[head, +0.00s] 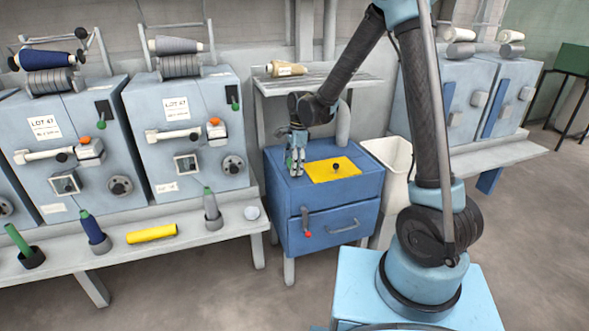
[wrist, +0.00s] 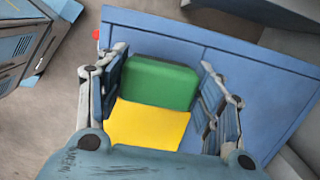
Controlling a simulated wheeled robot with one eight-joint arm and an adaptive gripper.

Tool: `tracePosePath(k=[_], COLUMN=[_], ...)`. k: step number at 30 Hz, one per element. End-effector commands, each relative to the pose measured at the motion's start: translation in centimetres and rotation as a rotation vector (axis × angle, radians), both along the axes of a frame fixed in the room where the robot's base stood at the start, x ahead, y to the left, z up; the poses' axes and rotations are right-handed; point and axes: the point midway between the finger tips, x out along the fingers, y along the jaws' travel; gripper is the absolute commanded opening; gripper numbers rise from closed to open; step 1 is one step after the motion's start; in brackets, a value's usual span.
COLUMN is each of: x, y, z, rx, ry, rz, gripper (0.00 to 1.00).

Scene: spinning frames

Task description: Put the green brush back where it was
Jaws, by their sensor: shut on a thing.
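My gripper (head: 296,169) is over the left part of the blue cabinet's top. In the wrist view, its fingers (wrist: 163,62) are shut on a green block-shaped thing, the green brush (wrist: 158,82), one finger at each side. A flat yellow area (wrist: 148,126) shows just below the green in that view; I cannot tell whether it belongs to the brush. In the head view the brush is too small and too hidden by the fingers to make out, and I cannot tell whether it touches the top.
A shelf (head: 337,84) is behind. A bench with bobbins (head: 152,234) is at left.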

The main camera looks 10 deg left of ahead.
Motion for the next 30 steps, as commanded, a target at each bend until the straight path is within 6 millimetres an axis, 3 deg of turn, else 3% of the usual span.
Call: tracePosePath(k=[4,14,15,17,30], x=[0.0,0.0,0.0,0.0,0.1], y=[0.0,0.0,0.0,0.0,-0.1], z=[-1.4,-1.7,-1.7,-1.7,-1.5], rx=[0.000,0.000,0.000,0.000,0.000], ry=[0.000,0.000,0.000,0.000,0.000], rz=[0.000,0.000,0.000,0.000,-0.002], gripper=[0.31,0.31,0.66,0.79,0.81])
